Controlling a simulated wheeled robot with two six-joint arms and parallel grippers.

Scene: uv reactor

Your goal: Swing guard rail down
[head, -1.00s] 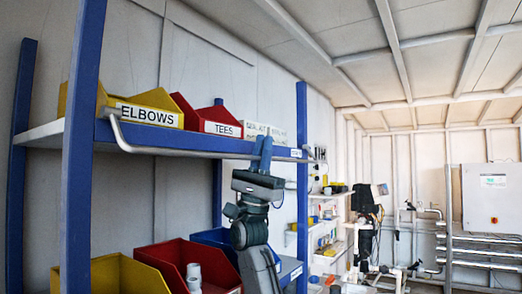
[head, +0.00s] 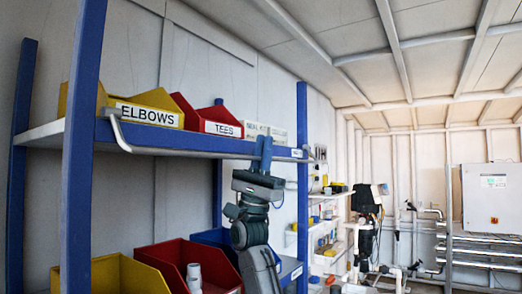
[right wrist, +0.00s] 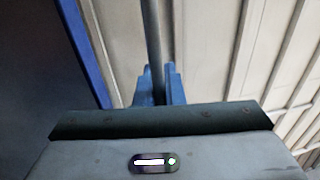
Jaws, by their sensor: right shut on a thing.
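The guard rail (head: 190,153) is a thin pale bar along the front of the blue-edged upper shelf. Its bent left end (head: 116,129) meets the shelf front below the ELBOWS bin. My right gripper (head: 262,149) comes up from below, near the right end of the shelf, with its blue fingers shut on the rail. In the right wrist view the rail (right wrist: 152,45) runs as a dark grey bar between the two blue fingers (right wrist: 158,86). The fingers hide a short part of it. My left gripper is not in view.
A yellow ELBOWS bin (head: 147,109) and a red TEES bin (head: 217,122) stand on the upper shelf (head: 40,131). Yellow, red and blue bins stand below. A blue post (head: 302,200) is close right of my gripper. Open room lies further right.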

